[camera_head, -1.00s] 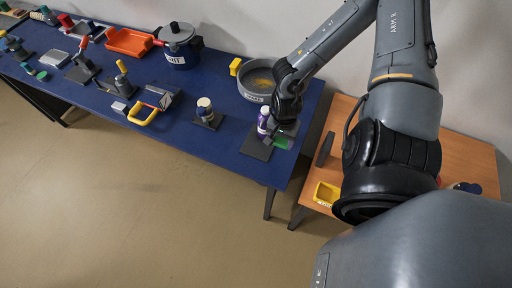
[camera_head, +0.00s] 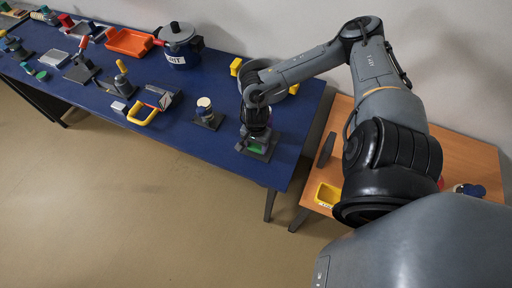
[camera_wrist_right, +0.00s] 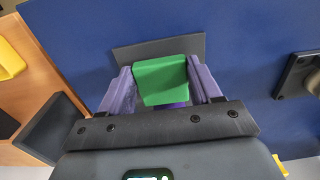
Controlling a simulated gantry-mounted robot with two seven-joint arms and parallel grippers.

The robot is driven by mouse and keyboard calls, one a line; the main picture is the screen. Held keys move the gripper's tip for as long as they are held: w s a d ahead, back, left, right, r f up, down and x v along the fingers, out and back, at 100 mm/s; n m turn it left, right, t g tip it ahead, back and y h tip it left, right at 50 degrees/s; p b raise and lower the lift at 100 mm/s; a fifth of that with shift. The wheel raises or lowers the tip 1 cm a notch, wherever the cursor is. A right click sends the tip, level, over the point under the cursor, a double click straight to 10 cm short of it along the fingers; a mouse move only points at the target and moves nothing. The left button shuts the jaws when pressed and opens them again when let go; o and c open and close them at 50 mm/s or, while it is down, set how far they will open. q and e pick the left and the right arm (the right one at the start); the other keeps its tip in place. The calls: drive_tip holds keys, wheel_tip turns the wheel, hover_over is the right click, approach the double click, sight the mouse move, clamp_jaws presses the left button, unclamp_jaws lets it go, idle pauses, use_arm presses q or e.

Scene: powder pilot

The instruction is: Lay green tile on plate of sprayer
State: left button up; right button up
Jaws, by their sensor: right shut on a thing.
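My right gripper (camera_head: 256,143) is shut on the green tile (camera_head: 254,150), above the dark plate (camera_head: 242,148) near the right end of the blue table. In the right wrist view, the green tile (camera_wrist_right: 160,80) sits between the two fingers (camera_wrist_right: 163,90) and overlaps the dark grey plate (camera_wrist_right: 130,54) behind it. I cannot tell whether the tile touches the plate. The purple bottle that stood on this plate is hidden by my arm in the head view. A small purple patch shows under the tile in the wrist view. My left gripper is out of view.
A round grey pan (camera_head: 243,84) is behind, partly covered by my arm. A wooden table (camera_head: 335,125) with a yellow bin (camera_head: 326,195) lies to the right. The front table edge is close.

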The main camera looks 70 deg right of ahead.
wheel_tip(320, 180, down, 2)
drive_tip(key=shift+f, duration=0.1)
drive_tip(key=o, duration=1.1)
